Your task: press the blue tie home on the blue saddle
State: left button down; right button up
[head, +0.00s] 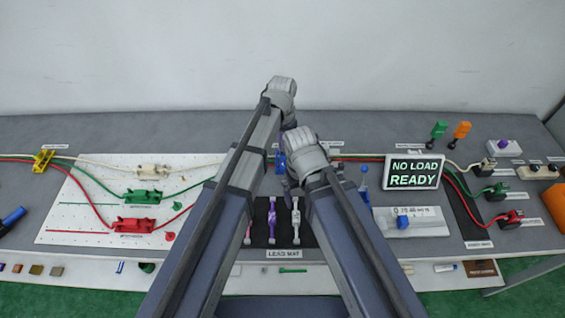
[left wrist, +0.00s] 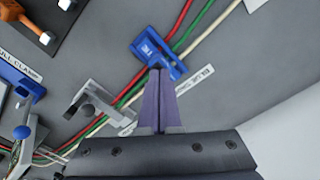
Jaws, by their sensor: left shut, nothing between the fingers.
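The blue saddle (left wrist: 150,45) sits in the upper middle of the left wrist view, on the run of red, green and white cables. A small blue part of it (head: 280,162) shows between my arms in the head view. The blue tie cannot be told apart from the saddle. My left gripper (left wrist: 158,73) is shut and empty, its narrow fingertips at the saddle's near edge; whether they touch it is unclear.
A grey clamp (left wrist: 92,107) stands close by the cables, with a blue clamp (left wrist: 20,85) farther left. A "NO LOAD READY" display (head: 414,172) stands right of my arms. A white board (head: 95,200) with cable fixtures lies left. A dark lead mat (head: 262,230) lies between my arms.

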pick_arm(q)
jog(key=shift+f+b, duration=0.6)
pick_arm(e)
jog(key=shift+f, duration=0.6)
pick_arm(q)
jog(key=shift+r, duration=0.1)
notch_tip(320, 180, up, 4)
jog(key=p, duration=0.4)
pick_arm(e)
notch_tip(320, 180, up, 4)
pick_arm(q)
notch_tip(320, 180, up, 8)
jog(key=p, duration=0.8)
pick_arm(e)
notch_tip(320, 180, up, 8)
pick_arm(q)
jog(key=s+a+n, duration=0.1)
jog(key=s+a, duration=0.2)
jog(key=s, duration=0.6)
jog(key=s+a+n+y, duration=0.1)
jog(key=s+a+n, duration=0.1)
jog(key=s, duration=0.8)
jog(key=shift+a+f+n, duration=0.25)
jog(key=shift+a+n, duration=0.05)
jog(key=shift+a, duration=0.2)
pick_arm(e)
jog(key=shift+f, duration=0.25)
